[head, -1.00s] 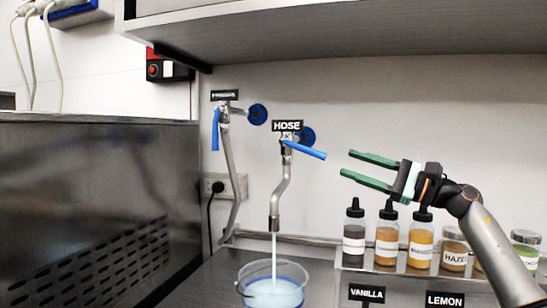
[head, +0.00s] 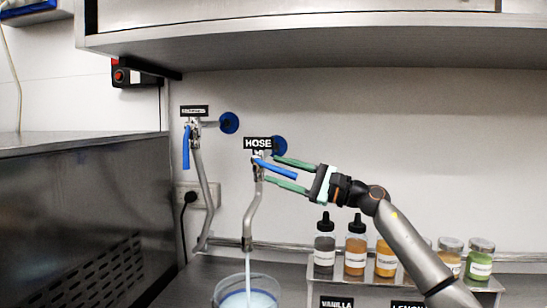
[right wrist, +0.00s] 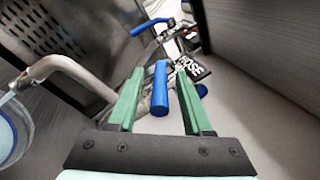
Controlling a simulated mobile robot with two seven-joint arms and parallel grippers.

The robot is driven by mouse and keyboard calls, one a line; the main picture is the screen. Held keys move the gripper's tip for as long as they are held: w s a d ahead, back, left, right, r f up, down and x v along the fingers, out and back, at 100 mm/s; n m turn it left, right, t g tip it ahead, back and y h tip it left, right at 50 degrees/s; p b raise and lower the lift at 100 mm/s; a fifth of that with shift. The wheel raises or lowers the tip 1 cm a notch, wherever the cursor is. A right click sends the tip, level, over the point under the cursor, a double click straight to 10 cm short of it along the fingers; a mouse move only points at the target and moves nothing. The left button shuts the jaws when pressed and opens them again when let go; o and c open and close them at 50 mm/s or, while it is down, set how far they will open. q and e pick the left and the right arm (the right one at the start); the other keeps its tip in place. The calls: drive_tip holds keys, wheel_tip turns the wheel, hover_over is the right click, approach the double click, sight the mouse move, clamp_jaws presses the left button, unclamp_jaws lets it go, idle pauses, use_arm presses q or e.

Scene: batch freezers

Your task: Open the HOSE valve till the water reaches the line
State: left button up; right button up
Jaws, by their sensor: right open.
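The HOSE valve's blue lever (head: 283,171) points right and slightly down from the tap, under the HOSE label (head: 258,143). My right gripper (head: 273,170) is open, with one green finger above the lever and one below it. In the right wrist view the lever (right wrist: 160,90) lies between the two open fingers (right wrist: 157,100), with gaps on both sides. Water (head: 248,268) runs from the spout into a clear bucket (head: 217,290), which holds pale water. My left gripper is out of view.
A second tap with a hanging blue lever (head: 186,148) stands to the left. Bottles (head: 324,246) and jars (head: 480,262) stand on a rack at the lower right. A metal shelf (head: 330,40) hangs above, and a steel cabinet (head: 85,220) is at the left.

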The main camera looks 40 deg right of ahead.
drive_tip(key=shift+p+x, duration=0.3)
drive_tip(key=shift+x, duration=0.7)
drive_tip(key=shift+f, duration=0.1)
clamp_jaws()
drive_tip(key=shift+f, duration=0.15)
idle(0.5)
